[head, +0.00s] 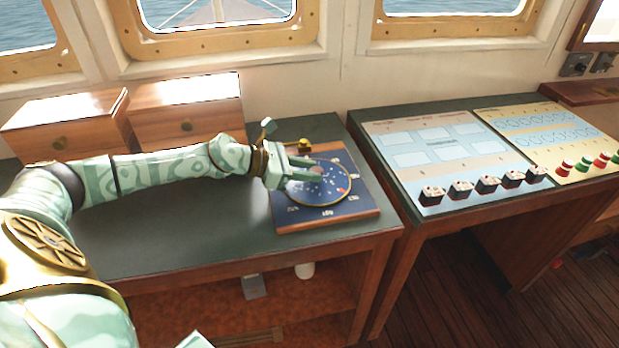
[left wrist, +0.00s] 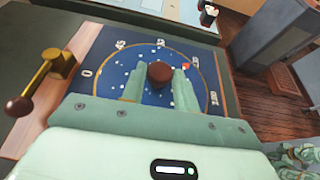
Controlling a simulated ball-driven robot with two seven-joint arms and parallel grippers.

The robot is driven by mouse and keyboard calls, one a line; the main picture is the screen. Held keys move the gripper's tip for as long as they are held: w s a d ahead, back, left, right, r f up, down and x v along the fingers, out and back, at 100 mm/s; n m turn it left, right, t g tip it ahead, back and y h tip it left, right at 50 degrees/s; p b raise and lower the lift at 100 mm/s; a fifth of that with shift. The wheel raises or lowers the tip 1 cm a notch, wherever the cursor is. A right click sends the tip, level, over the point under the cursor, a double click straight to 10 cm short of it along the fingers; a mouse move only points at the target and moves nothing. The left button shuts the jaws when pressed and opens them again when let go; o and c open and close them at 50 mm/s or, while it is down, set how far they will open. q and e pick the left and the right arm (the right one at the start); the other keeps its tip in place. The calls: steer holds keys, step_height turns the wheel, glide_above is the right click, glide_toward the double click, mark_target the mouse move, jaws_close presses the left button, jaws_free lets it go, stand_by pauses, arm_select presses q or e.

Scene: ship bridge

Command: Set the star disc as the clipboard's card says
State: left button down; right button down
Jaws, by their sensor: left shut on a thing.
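The star disc (head: 322,195) is a round, dark blue plate with white dots and a brass-coloured rim, set on a wooden board (head: 287,226) with angle numbers around it. It also shows in the left wrist view (left wrist: 152,101). A red mark on the disc points toward the number that seems to be 135. My left gripper (head: 312,172) is over the disc, its fingers shut on the brown centre knob (left wrist: 160,73). A brass lever (left wrist: 44,78) with a dark red end is at the board's edge. I cannot make out the clipboard's card.
Two wooden drawer boxes (head: 186,108) stand at the back of the left desk (head: 165,240). Right of a gap, another desk carries light panels (head: 436,150) and several dark blocks (head: 460,190).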

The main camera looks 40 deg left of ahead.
stand_by(0.4)
arm_select(q)
steer(key=c, duration=1.1)
jaws_free()
steer(key=p+v, duration=0.1)
steer(key=v, duration=0.5)
steer(key=shift+r, duration=0.1)
steer(key=p+v, duration=0.7)
steer(key=v, duration=0.3)
steer(key=shift+a, duration=0.1)
steer(key=shift+s, duration=0.1)
